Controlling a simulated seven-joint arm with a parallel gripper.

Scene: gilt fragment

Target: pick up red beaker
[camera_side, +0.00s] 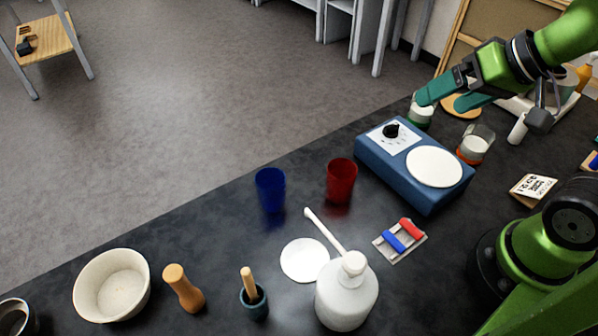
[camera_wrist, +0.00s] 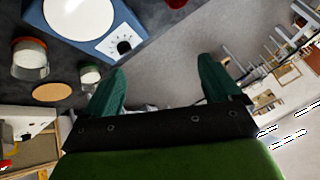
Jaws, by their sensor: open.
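The red beaker (camera_side: 341,181) stands upright on the dark bench, left of the blue stirrer. In the wrist view a small red patch (camera_wrist: 177,2) at the top edge seems to be part of it; most of it is out of that frame. My gripper (camera_side: 446,101) is at the upper right, well apart from the red beaker, beyond the stirrer and close to a small jar. In the wrist view its two teal fingers (camera_wrist: 162,88) are spread wide with nothing between them.
A blue beaker (camera_side: 270,189) stands left of the red one. The blue stirrer (camera_side: 414,166) with white plate lies between gripper and red beaker. A white wash bottle (camera_side: 346,292), a magnet card (camera_side: 400,241) and a white disc (camera_side: 305,260) are in front. A jar (camera_side: 474,145) stands behind.

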